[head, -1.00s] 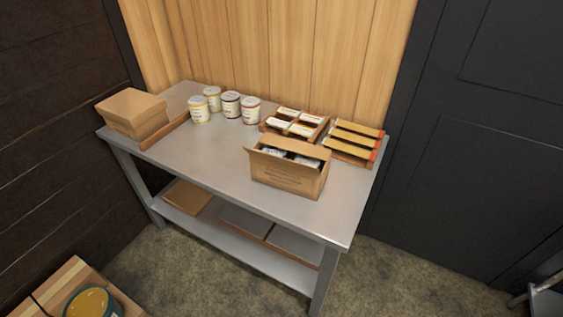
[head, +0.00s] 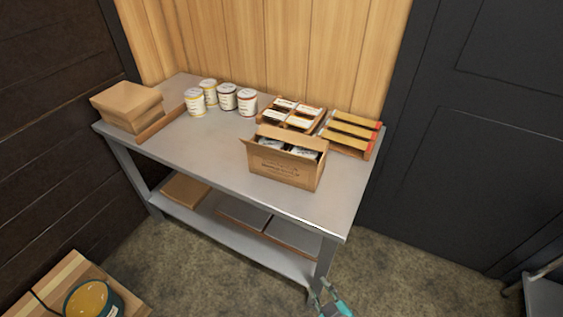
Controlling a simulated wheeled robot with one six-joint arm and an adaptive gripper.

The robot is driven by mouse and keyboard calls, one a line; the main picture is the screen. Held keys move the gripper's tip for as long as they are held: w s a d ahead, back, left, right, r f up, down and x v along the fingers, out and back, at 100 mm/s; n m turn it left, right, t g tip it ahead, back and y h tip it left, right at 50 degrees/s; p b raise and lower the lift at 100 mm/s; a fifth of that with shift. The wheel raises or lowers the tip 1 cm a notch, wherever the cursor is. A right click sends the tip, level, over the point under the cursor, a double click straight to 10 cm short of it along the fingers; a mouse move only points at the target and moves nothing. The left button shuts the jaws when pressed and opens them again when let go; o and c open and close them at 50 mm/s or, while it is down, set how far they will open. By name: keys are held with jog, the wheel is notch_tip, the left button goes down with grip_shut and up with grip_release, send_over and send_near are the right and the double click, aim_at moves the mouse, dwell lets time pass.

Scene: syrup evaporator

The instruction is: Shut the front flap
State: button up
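An open cardboard carton (head: 284,172) stands on the metal table near its front right, with dark print on its front face. White-topped contents (head: 272,145) show inside. The back flap (head: 293,138) is also raised. The side flaps are hard to make out. My gripper (head: 326,291), grey and teal, is at the bottom edge of the view, in front of and below the table's right front corner, well apart from the carton. Its fingers are too small and cut off to judge.
Bare tabletop lies left of the carton.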

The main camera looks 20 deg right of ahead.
jog(key=w+r+n+g, duration=0.1)
jog(key=w+r+n, duration=0.1)
jog(key=w, duration=0.9)
jog(key=n+g, duration=0.4)
jog(key=n, duration=0.1)
send_near(281, 152)
jog(key=x, duration=1.1)
jog(key=shift+w+d+f, duration=0.1)
jog(key=shift+d, duration=0.1)
grip_shut()
